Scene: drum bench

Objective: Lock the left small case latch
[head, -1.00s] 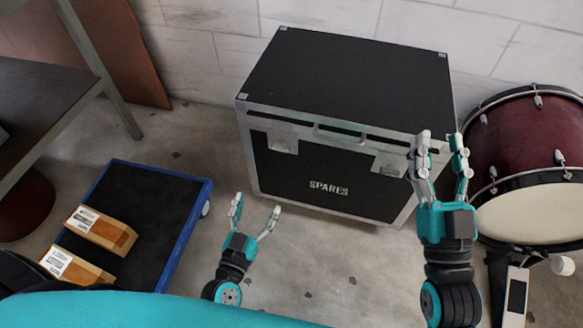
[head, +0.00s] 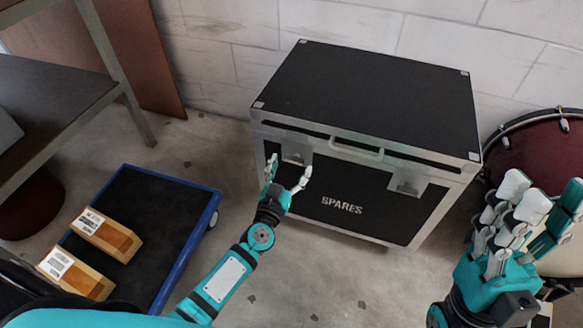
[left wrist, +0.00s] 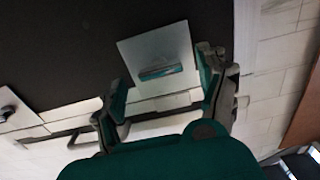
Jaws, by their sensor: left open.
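The black case (head: 370,100) marked SPARES has a metal frame and stands against the wall. Its left latch (head: 296,150) is a pale metal plate at the lid seam; the right latch (head: 408,184) sits further right. My left gripper (head: 289,167) is open just in front of the left latch and overlaps its lower part. In the left wrist view the latch plate (left wrist: 137,48) lies between the spread fingers of my left gripper (left wrist: 160,72); I cannot tell whether they touch it. My right gripper (head: 540,200) is empty, its fingers apart, at the right.
A red drum (head: 535,150) stands right of the case. The floor before the case is clear.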

